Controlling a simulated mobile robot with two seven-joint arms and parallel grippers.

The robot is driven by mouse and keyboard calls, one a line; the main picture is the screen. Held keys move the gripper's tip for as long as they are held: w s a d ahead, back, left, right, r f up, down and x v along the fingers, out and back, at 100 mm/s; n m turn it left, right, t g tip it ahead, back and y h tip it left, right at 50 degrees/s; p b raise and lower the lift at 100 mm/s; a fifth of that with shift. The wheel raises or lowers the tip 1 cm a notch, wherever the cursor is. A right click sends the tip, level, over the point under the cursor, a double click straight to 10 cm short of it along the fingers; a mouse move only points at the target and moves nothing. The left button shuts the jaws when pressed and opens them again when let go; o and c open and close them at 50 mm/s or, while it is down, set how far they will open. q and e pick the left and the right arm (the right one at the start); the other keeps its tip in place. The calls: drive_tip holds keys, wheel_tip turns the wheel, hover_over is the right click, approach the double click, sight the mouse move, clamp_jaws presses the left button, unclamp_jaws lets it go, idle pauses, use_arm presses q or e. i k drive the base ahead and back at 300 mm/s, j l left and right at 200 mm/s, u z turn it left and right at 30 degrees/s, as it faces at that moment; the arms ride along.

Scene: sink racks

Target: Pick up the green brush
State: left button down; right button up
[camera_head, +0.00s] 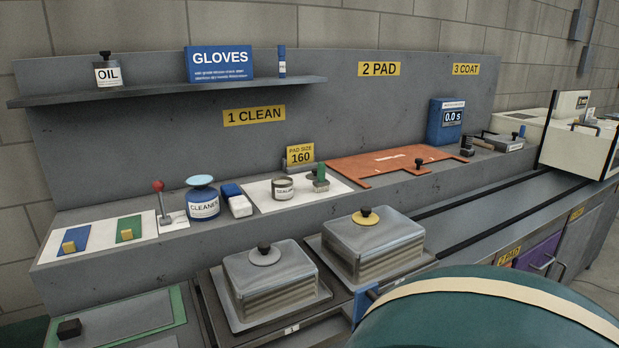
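A small item with an upright green handle (321,172), which looks like the green brush, stands on the grey ledge. It is at the right part of a white mat (260,197), just right of a round labelled tin (283,189). Its lower end is greyish and too small to make out clearly. Neither my left nor my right gripper shows in the head view. Nothing visible is touching the brush.
A yellow pad-size sign (300,154) stands behind the brush, and an orange plate (375,165) lies to its right. A cleaner can (203,204) stands to the left. Two lidded metal boxes (268,278) (372,242) stand in front, below the ledge. A shelf (165,92) is above.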

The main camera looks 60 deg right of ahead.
sight(322, 184)
drive_tip(key=k+l+u, duration=0.1)
drive_tip(key=l, duration=0.25)
drive_tip(key=k+l+u, duration=0.15)
drive_tip(key=l, duration=0.2)
drive_tip(key=k+l+u, duration=0.1)
drive_tip(key=l, duration=0.2)
drive_tip(key=k+l, duration=0.2)
drive_tip(key=l, duration=0.15)
drive_tip(key=k+l, duration=0.15)
drive_tip(key=l, duration=0.2)
drive_tip(key=k+l+u, duration=0.1)
drive_tip(key=k+l, duration=0.1)
drive_tip(key=l, duration=0.1)
